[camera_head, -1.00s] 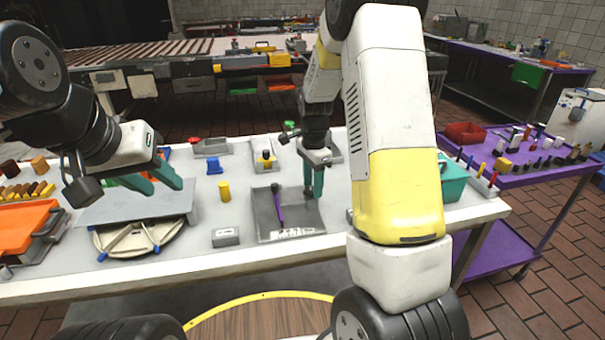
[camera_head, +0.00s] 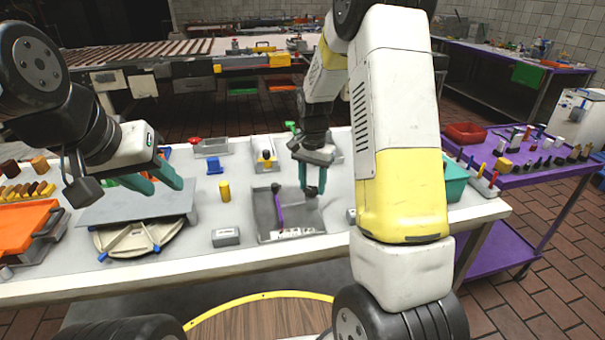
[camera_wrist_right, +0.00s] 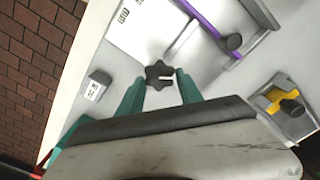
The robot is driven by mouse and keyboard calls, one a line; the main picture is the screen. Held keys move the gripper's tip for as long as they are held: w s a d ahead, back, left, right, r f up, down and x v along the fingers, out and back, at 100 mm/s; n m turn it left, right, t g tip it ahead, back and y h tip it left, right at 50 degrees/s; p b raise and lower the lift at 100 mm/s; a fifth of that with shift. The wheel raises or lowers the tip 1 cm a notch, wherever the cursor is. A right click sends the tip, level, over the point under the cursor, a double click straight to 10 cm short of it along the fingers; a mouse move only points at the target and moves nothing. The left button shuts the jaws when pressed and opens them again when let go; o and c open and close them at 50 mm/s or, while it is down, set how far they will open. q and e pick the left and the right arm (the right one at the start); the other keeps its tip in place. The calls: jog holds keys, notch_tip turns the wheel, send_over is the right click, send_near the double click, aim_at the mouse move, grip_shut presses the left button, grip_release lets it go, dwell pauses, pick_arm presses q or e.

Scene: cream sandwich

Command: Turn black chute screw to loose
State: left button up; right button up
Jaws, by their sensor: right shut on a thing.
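The black chute screw (camera_wrist_right: 159,76) is a star-shaped knob with a pale mark in the right wrist view. It sits between the teal fingertips of my right gripper (camera_wrist_right: 160,88). In the head view the dark knob (camera_head: 311,190) shows between the fingertips at the right side of a grey tray (camera_head: 262,205). My right gripper (camera_head: 313,186) is shut on the screw, pointing down. My left gripper (camera_head: 160,180) is open and empty above a grey plate at the left.
A grey fixture with a yellow part (camera_head: 266,160) is behind. A teal bin (camera_head: 455,180) stands right.

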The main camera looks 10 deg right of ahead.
jog(key=n, duration=0.6)
jog(key=shift+a, duration=0.1)
jog(key=n, duration=0.5)
jog(key=shift+a+r+n, duration=0.1)
jog(key=shift+n, duration=0.3)
jog(key=n, duration=0.5)
jog(key=shift+a+n, duration=0.1)
jog(key=shift+n, duration=0.2)
jog(key=n, duration=0.5)
jog(key=shift+n, duration=0.3)
jog(key=o, duration=1.4)
jog(key=shift+s, duration=0.1)
jog(key=shift+c, duration=0.2)
